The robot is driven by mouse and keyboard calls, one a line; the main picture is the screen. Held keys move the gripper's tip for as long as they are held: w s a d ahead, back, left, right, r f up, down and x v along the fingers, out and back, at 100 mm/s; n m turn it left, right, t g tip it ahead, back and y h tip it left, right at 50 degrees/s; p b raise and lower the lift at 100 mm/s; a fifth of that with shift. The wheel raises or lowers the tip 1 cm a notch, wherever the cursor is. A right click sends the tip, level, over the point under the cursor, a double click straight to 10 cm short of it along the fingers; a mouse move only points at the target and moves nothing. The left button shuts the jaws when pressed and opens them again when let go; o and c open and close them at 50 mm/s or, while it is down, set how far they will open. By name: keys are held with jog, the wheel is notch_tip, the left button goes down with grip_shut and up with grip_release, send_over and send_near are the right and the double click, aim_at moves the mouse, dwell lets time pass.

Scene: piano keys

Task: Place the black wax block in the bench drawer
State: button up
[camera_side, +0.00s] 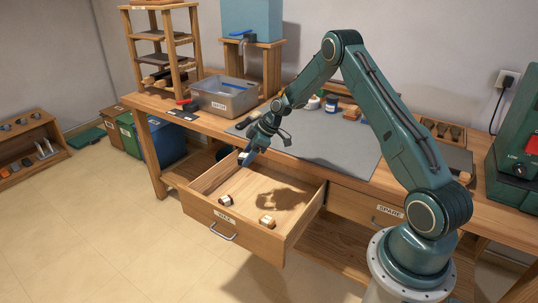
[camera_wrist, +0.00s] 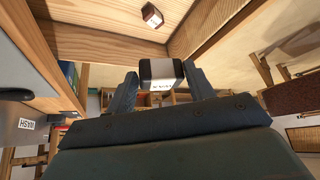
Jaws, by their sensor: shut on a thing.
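The black wax block, dark with a pale label band, is held between the two fingers of my gripper (camera_wrist: 158,82) in the wrist view (camera_wrist: 160,70). In the side view my gripper (camera_side: 246,157) points down over the back left part of the open bench drawer (camera_side: 262,243), and the block is small and partly hidden there. The drawer is pulled out and its front carries a WAX label. A dark reddish-brown block (camera_side: 225,200) and an amber block (camera_side: 267,221) lie apart on its floor. The held block appears above the drawer floor.
The bench (camera_side: 150,101) carries a grey mat (camera_side: 335,150) and a metal wash tub (camera_side: 224,96). A shut drawer labelled SPARE (camera_side: 368,207) is to the right. The drawer floor between the blocks and the back is mostly clear.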

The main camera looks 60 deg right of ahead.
jog(key=n, duration=0.1)
send_over(243, 214)
jog(key=s+d, duration=0.1)
jog(key=s, duration=0.1)
jog(key=shift+w+d+y, duration=0.1)
jog(key=shift+d+y, duration=0.1)
jog(key=shift+y, duration=0.1)
jog(key=shift+f, duration=0.1)
notch_tip(243, 214, down, 16)
jog(key=shift+f, duration=0.1)
jog(key=shift+f, duration=1.8)
jog(key=shift+f, duration=0.1)
jog(key=o, duration=1)
jog(key=shift+c, duration=0.2)
